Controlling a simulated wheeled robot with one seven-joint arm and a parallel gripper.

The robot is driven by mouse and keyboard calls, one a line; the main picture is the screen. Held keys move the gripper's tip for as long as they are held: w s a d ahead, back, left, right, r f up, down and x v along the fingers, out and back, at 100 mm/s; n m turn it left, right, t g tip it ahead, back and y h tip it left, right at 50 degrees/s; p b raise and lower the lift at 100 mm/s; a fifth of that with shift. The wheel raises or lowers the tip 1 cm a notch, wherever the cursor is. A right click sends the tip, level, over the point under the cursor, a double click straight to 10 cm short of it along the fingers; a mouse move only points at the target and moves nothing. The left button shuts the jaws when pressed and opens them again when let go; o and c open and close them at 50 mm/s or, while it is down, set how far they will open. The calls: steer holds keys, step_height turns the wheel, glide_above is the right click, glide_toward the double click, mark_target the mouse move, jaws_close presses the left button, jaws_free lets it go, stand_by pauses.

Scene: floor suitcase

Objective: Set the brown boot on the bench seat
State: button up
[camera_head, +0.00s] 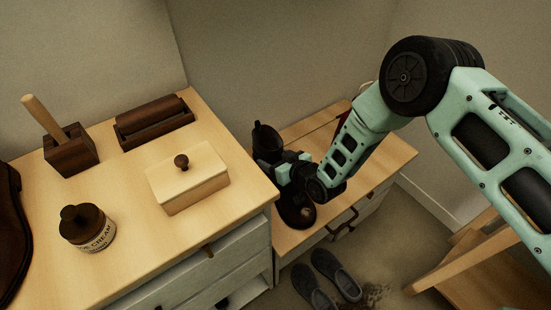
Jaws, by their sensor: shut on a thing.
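My gripper (289,172) is at the left part of the wooden bench seat (385,160), shut on a very dark, almost black boot. The boot's shaft (266,138) rises behind my gripper and its rounded toe (297,213) points toward the front edge of the seat. The middle of the boot is hidden by my gripper. The boot looks upright over the seat; I cannot tell whether its sole touches the wood. A reddish-brown leather thing (9,235), possibly another boot, stands on the cabinet top at the left edge, cut off by the picture.
The cabinet top (140,255) holds a lidded box (187,181), a cream jar (87,228), a dark block with a wooden handle (70,150) and a brown holder (154,122). Grey shoes (334,273) lie on the floor. The seat's right part is clear.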

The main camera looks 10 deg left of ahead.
steer(key=shift+r, duration=0.1)
steer(key=o, duration=1.8)
steer(key=shift+o, duration=0.2)
steer(key=shift+d, duration=0.1)
steer(key=v, duration=1.2)
steer(key=s+d+r+g+h, duration=0.2)
steer(key=r, duration=0.5)
steer(key=s+d+r+g+h, duration=0.2)
steer(key=r+h, duration=0.1)
steer(key=r, duration=0.5)
steer(key=s+d+r+m+g+h, duration=0.1)
steer(key=s+d+r+g+h, duration=0.1)
steer(key=s+d+r, duration=0.4)
steer(key=s+d+r+g+h, duration=0.2)
steer(key=s+d+r, duration=0.4)
steer(key=s, duration=0.6)
steer(key=shift+s+d+m+h+p, duration=0.4)
steer(key=shift+d+h, duration=0.2)
steer(key=shift+d, duration=0.2)
